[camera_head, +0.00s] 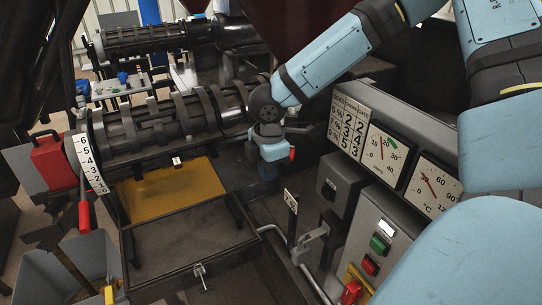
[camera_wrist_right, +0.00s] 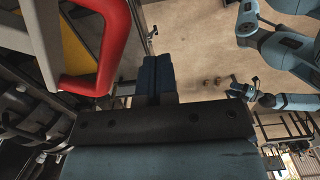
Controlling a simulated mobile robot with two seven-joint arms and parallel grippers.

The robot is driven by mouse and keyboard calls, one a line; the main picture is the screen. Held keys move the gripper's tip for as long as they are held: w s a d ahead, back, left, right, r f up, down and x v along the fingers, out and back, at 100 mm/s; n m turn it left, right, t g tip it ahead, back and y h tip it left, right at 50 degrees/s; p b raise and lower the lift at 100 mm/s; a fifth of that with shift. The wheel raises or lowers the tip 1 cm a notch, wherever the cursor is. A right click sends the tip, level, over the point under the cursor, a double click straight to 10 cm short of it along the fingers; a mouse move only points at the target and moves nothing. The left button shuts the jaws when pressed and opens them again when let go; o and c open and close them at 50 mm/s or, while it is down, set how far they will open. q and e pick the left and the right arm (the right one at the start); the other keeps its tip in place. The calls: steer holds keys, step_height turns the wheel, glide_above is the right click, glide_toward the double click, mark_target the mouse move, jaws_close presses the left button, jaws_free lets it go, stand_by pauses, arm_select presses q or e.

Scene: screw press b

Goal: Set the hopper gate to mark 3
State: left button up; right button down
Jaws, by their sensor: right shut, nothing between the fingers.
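The dark red hopper (camera_head: 290,25) stands at the top of the head view, partly behind my right arm. No gate plate or gate marks can be made out on it. My right gripper (camera_head: 268,172) is shut and empty beside the press barrel. In the wrist view its fingers (camera_wrist_right: 155,76) are together, just right of a large red handle (camera_wrist_right: 118,55). What may be my left gripper (camera_wrist_right: 240,90) is small there.
The press barrel (camera_head: 165,123) lies left of my right gripper. A setting chart (camera_head: 348,130) and two dials (camera_head: 383,155) are at the right, above a button panel (camera_head: 375,245). A small label post (camera_head: 291,202) stands in front.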

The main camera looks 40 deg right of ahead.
stand_by(0.4)
steer(key=shift+w+d+p, duration=0.45)
steer(key=shift+w+d, duration=0.05)
steer(key=shift+d, duration=0.15)
steer(key=shift+w+d, duration=0.15)
steer(key=shift+w+d+p, duration=0.4)
steer(key=shift+w+d, duration=0.15)
steer(key=shift+d, duration=0.2)
steer(key=shift+s+a+f, duration=0.1)
steer(key=shift+s, duration=0.05)
step_height(320, 180, up, 9)
steer(key=s+a+p, duration=0.1)
steer(key=p, duration=0.4)
steer(key=shift+s+a, duration=0.15)
steer(key=shift+a, duration=0.25)
stand_by(0.4)
